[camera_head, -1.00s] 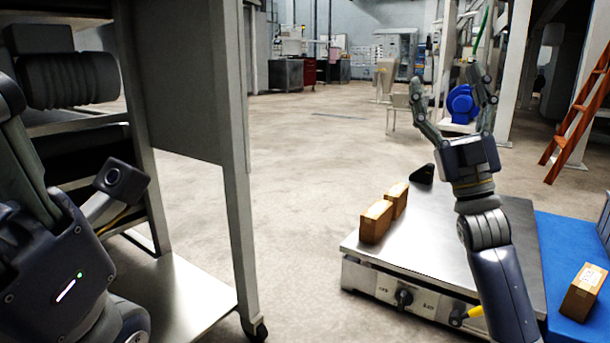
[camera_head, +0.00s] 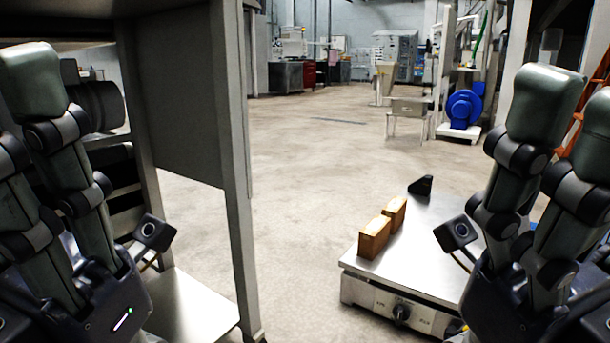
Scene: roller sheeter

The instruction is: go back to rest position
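My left gripper (camera_head: 20,112) is at the left edge, close to the camera, with its fingers pointing up. Its outer finger is partly cut off by the frame, but the fingers look apart with nothing between them. My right gripper (camera_head: 572,118) is at the right edge, also raised and close to the camera. Its two fingers stand apart with a gap and hold nothing. Neither gripper touches the boxes.
Two brown boxes (camera_head: 374,238) stand on a steel-topped machine (camera_head: 400,265) with a dark wedge-shaped piece (camera_head: 421,186) at its far corner. A grey metal frame (camera_head: 235,200) on a caster stands near my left gripper. The floor between is clear.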

